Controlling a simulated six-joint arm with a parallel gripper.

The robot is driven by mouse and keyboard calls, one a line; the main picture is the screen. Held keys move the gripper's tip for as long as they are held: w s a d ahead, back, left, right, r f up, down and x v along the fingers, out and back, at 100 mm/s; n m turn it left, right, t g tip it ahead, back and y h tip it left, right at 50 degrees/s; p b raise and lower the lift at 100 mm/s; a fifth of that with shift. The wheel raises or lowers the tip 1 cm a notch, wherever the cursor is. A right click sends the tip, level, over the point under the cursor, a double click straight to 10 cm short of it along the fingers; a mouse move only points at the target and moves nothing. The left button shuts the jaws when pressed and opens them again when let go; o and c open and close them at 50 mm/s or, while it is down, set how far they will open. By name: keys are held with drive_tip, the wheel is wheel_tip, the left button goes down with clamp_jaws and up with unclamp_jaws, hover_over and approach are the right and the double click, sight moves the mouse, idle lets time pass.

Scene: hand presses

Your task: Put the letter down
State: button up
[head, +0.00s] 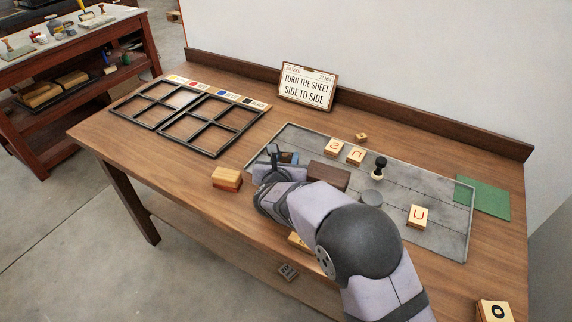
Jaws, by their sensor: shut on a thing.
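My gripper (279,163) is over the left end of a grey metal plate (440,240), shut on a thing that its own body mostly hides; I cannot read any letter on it. Letter blocks with red marks lie on the plate: two side by side at the back, a left one (334,147) and a right one (356,155), and one at the right (417,216). A block with a black O (495,311) is at the lower right. A plain-sided wooden block (226,178) sits left of my gripper. Another block (298,241) is partly hidden by my arm.
Black divided frames (185,137) lie at the left. A sign (308,87) leans at the back, a green sheet (490,199) lies right. Bare wood shows between frames and plate.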

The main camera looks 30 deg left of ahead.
drive_tip(key=shift+f, duration=1.3)
drive_tip(key=shift+f, duration=0.2)
drive_tip(key=o, duration=1)
drive_tip(key=shift+r, duration=0.15)
drive_tip(key=shift+r, duration=0.2)
drive_tip(key=shift+s, duration=0.25)
drive_tip(key=b+v, duration=0.1)
drive_tip(key=v, duration=1)
drive_tip(key=shift+s+d, duration=0.1)
drive_tip(key=shift+d, duration=0.1)
